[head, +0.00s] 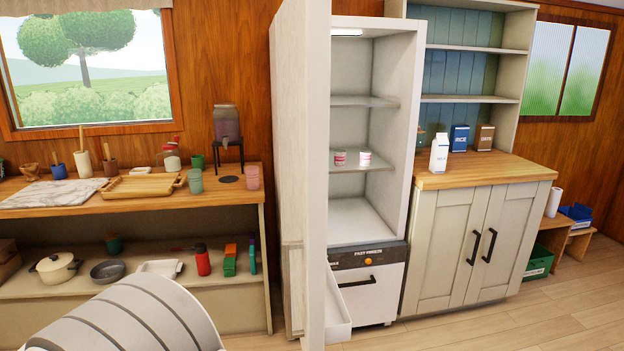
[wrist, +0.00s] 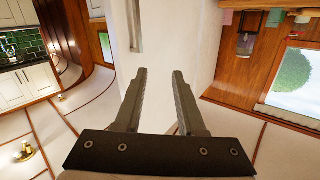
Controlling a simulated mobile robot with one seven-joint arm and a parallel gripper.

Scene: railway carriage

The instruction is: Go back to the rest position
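My gripper (wrist: 158,78) shows in the wrist view with its two grey fingers apart and nothing between them. The pale fridge door panel (wrist: 172,40) lies beyond the fingertips in that view. In the head view my gripper is not seen; a white, ribbed part of my arm (head: 130,318) fills the lower left. The fridge (head: 400,190) stands in the middle of the head view with its door (head: 316,150) swung open towards me. Two small white-and-red tubs (head: 340,158) sit on its middle shelf.
A wooden counter (head: 225,195) with pots, cups and boards is on the left. A wood-topped cabinet (head: 478,172) with a white carton (head: 439,153) is right of the fridge. The open door juts out near my arm. Floor (head: 540,320) at lower right is clear.

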